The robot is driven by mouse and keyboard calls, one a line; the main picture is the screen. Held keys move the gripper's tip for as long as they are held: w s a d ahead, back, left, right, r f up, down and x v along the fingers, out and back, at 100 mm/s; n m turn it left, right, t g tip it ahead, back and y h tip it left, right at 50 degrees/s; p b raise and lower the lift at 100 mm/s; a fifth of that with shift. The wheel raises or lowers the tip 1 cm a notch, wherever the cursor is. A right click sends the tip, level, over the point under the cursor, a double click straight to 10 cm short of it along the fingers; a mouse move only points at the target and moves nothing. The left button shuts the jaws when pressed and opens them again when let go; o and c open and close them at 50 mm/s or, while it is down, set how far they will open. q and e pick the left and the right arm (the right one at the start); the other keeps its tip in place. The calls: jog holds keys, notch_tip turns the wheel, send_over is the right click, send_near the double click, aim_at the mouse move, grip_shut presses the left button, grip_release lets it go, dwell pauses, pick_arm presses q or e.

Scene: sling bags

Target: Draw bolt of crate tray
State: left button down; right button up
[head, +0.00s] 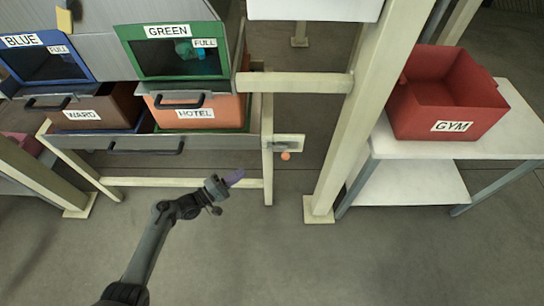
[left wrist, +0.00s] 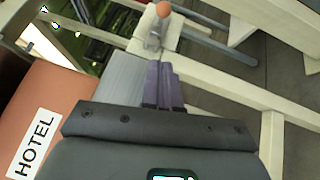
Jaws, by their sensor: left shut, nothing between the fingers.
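The grey crate tray (head: 195,143) sits low in the rack under the bins, with a dark handle on its front. A small bolt with an orange knob (head: 285,156) is on a cream plate (head: 290,142) at the rack post, just right of the tray. In the left wrist view the knob (left wrist: 163,9) and its metal bolt (left wrist: 153,42) are near the top. My left gripper (head: 235,177) has purple fingers, shut and empty, below and left of the knob and apart from it. The fingers (left wrist: 165,85) point toward the bolt in the wrist view. My right gripper is not in view.
An orange HOTEL bin (head: 225,112) and a brown WARD bin (head: 105,108) stand above the tray. A cream upright (head: 355,125) rises right of the bolt. A red GYM crate (head: 445,105) stands on a white table. The floor in front is clear.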

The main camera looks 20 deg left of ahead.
pick_arm(q)
jog(key=shift+w+a+r, duration=0.1)
jog(key=shift+a, duration=0.15)
jog(key=shift+d, duration=0.1)
jog(key=s+d+b+x, duration=0.1)
jog(key=b+x, duration=0.5)
jog(key=x, duration=0.7)
jog(key=shift+s+d+r+b, duration=0.2)
jog(key=shift+s+d+b, duration=0.2)
jog(key=shift+d, duration=0.2)
jog(key=shift+a, duration=0.1)
